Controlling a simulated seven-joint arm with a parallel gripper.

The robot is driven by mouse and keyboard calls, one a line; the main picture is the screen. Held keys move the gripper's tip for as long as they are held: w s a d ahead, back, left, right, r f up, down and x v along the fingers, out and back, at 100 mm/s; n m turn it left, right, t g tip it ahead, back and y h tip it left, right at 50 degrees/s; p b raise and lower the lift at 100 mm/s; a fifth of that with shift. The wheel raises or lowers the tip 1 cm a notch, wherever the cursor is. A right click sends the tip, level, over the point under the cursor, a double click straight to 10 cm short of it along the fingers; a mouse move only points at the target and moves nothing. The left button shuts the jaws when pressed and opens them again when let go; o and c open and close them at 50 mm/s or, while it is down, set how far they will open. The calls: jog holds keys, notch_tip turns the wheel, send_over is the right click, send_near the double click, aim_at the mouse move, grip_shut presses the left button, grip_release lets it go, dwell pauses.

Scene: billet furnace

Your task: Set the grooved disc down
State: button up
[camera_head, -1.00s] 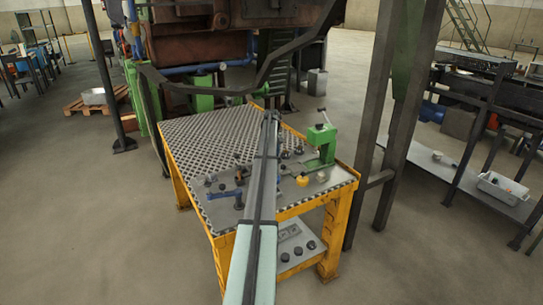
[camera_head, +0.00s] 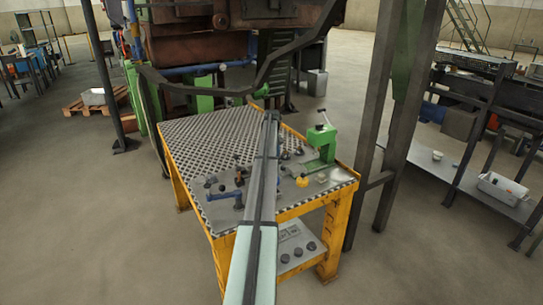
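My arm reaches from the bottom of the head view over the yellow-framed work table (camera_head: 205,135). The arm covers a strip of the table top. I cannot make out my gripper; its fingers do not show clearly past the arm. No grooved disc can be told for sure. Several small dark pieces (camera_head: 211,182) lie on the plain front part of the table, left of the arm, and more lie to its right. They are too small to name.
A green hand press (camera_head: 322,143) stands at the table's right side, with a small yellow piece (camera_head: 302,181) near it. A blue vise-like tool (camera_head: 224,195) sits at the front left. The checkered back left is clear. A dark post (camera_head: 400,110) rises right of the table.

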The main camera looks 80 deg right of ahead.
notch_tip(320, 180, up, 11)
jog(key=shift+f, duration=0.15)
dwell(0.7)
